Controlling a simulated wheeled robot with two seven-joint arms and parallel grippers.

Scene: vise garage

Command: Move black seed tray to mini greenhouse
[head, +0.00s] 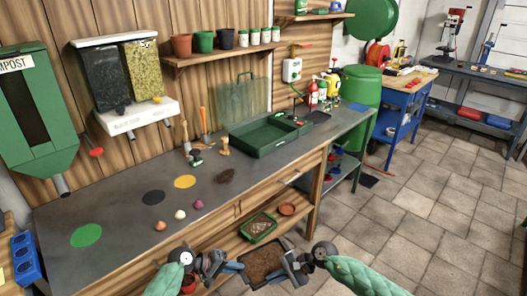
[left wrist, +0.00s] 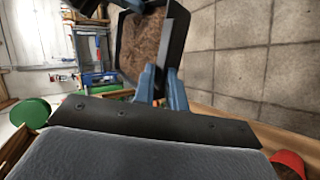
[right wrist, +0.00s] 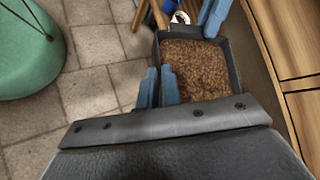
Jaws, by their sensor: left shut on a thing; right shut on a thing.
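The black seed tray (head: 262,264), filled with brown soil, is held level in front of the workbench at the bottom of the head view. My left gripper (head: 241,268) is shut on its left rim, and my right gripper (head: 283,262) is shut on its right rim. The tray's rim and soil also show in the left wrist view (left wrist: 178,35) and the right wrist view (right wrist: 195,68). The mini greenhouse (head: 262,142) seems to be the green base on the bench, with a clear greenish lid (head: 243,100) raised behind it. The base looks empty.
The bench's front edge lies between the held tray and the greenhouse. A green-rimmed tray (head: 258,228) sits on the lower shelf.

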